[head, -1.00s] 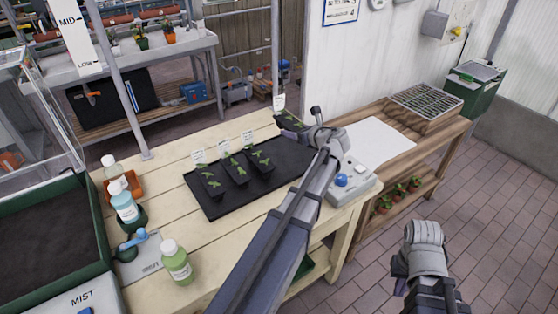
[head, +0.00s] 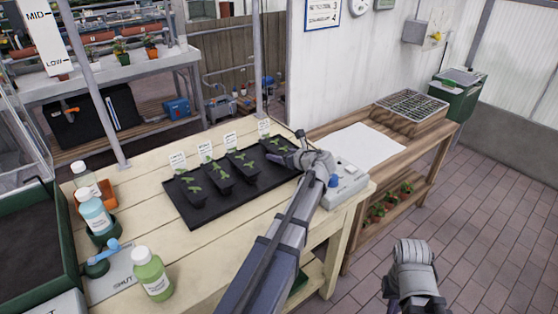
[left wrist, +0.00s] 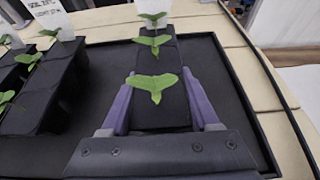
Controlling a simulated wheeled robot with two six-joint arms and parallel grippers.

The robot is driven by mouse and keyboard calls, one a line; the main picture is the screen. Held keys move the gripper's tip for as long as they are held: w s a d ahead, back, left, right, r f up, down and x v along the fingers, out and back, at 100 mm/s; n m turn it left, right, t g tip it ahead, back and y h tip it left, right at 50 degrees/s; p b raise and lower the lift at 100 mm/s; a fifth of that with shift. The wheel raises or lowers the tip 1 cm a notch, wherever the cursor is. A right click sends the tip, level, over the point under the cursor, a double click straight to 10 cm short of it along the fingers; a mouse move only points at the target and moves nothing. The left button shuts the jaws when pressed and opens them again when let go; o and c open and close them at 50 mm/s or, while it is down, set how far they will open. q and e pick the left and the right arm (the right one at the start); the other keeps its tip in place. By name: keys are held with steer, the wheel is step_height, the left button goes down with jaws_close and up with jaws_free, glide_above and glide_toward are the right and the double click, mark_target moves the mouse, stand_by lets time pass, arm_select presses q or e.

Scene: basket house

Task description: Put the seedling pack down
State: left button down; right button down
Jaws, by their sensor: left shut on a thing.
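The seedling pack (head: 277,147) is a black strip pot with green seedlings and a white label. My left gripper (head: 296,158) holds its near end at the right end of the black tray (head: 218,210). In the left wrist view, the two fingers (left wrist: 158,88) lie along both sides of the pack (left wrist: 154,112). The pack is upright and level, low over or on the tray floor; its underside is hidden. Several similar packs (head: 217,171) stand in a row to its left. My right gripper (head: 392,286) hangs over the floor at lower right, its fingers mostly hidden.
A grey box with a blue knob (head: 344,184) stands right of the tray. Bottles (head: 152,275) stand at the bench's left. Bare tray shows right of the pack in the wrist view.

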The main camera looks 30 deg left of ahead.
arm_select(q)
steer(key=shift+r, duration=0.1)
steer(key=shift+f, duration=0.25)
steer(key=shift+c, duration=0.6)
jaws_free()
steer(key=shift+r, duration=0.1)
steer(key=shift+r, duration=0.2)
steer(key=p+v, duration=0.4)
steer(key=v, duration=0.7)
steer(key=shift+s+p, duration=0.1)
steer(key=shift+p, duration=0.2)
steer(key=shift+s+d+r, duration=0.15)
steer(key=shift+d, duration=0.25)
